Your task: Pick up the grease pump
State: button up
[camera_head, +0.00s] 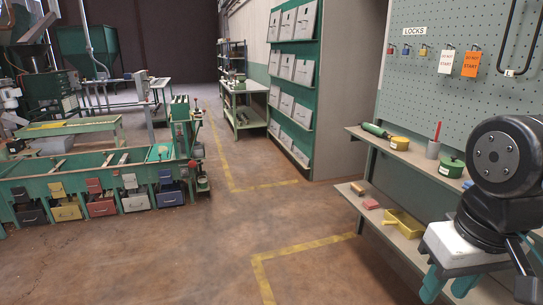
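A green cylinder with a dark end (376,130) lies on the upper shelf (408,158) at the right; it looks like the grease pump, but it is small and I cannot be sure. My gripper (444,289) is at the lower right, below a white block and a large black joint of my arm. Its two teal fingers point down and stand apart, with nothing seen between them. It is in front of the shelves, lower in the picture than the green cylinder and well apart from it.
On the upper shelf are a yellow tin (399,143), a grey cup (433,150) and a green pot (451,167). The lower shelf holds a yellow tray (404,223) and a red block (371,204). A pegboard (450,60) rises behind.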

aim_at(379, 132)
jog(key=u, duration=0.15)
jog(key=i, duration=2)
jog(key=z, duration=0.4)
jog(key=i, duration=1.65)
jog(key=z, duration=0.35)
